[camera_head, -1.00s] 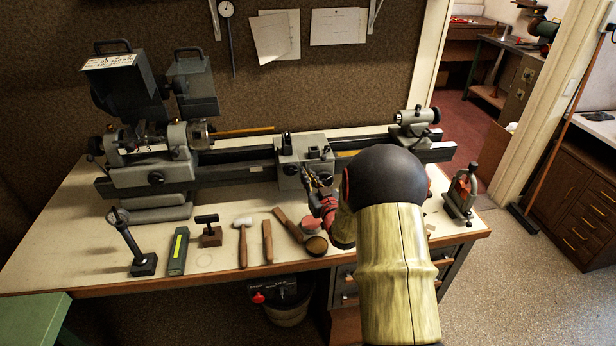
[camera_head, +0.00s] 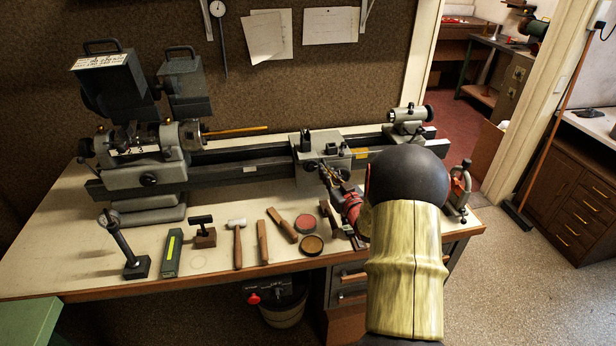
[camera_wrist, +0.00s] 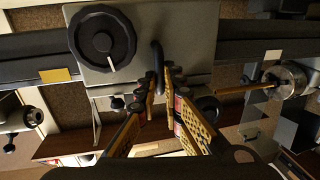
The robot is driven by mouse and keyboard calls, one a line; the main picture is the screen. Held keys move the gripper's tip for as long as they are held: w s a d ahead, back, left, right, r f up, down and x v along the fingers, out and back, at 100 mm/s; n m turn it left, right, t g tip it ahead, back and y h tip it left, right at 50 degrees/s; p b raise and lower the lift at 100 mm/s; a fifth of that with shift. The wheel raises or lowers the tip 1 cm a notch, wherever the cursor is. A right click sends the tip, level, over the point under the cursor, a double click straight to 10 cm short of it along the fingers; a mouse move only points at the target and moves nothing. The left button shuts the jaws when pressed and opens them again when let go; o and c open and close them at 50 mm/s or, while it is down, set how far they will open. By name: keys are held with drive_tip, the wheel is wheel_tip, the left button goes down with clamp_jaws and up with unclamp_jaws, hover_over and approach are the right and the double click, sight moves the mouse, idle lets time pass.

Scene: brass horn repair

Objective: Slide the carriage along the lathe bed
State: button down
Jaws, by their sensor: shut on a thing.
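The lathe carriage (camera_head: 309,162) is a grey block on the dark lathe bed (camera_head: 235,172). It sits between the headstock at left and the tailstock, nearer the tailstock. In the wrist view its grey front plate (camera_wrist: 185,30) carries a large black dial knob (camera_wrist: 101,38) and a dark curved handle (camera_wrist: 157,55). My gripper (camera_head: 329,174) is at the carriage's front. In the wrist view my gripper's fingers (camera_wrist: 158,82) are closed around the handle's lower end. My arm hides part of the bed to the right.
The headstock (camera_head: 150,172) stands at left and the tailstock (camera_head: 407,127) at right. Hammers, tins (camera_head: 312,245) and other tools lie along the bench front (camera_head: 210,280). A red clamp-like tool (camera_head: 459,190) stands at the right end. Bare bed lies left of the carriage.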

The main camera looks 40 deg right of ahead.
drive_tip(key=s+d, duration=0.1)
drive_tip(key=d, duration=0.1)
drive_tip(key=s+d, duration=0.2)
drive_tip(key=d, duration=0.1)
drive_tip(key=s+d, duration=0.2)
drive_tip(key=d, duration=0.1)
drive_tip(key=shift+s+d, duration=0.1)
drive_tip(key=shift+d, duration=0.15)
drive_tip(key=c, duration=2.1)
unclamp_jaws()
drive_tip(key=shift+o, duration=0.9)
drive_tip(key=shift+a, duration=0.1)
drive_tip(key=v, duration=1.2)
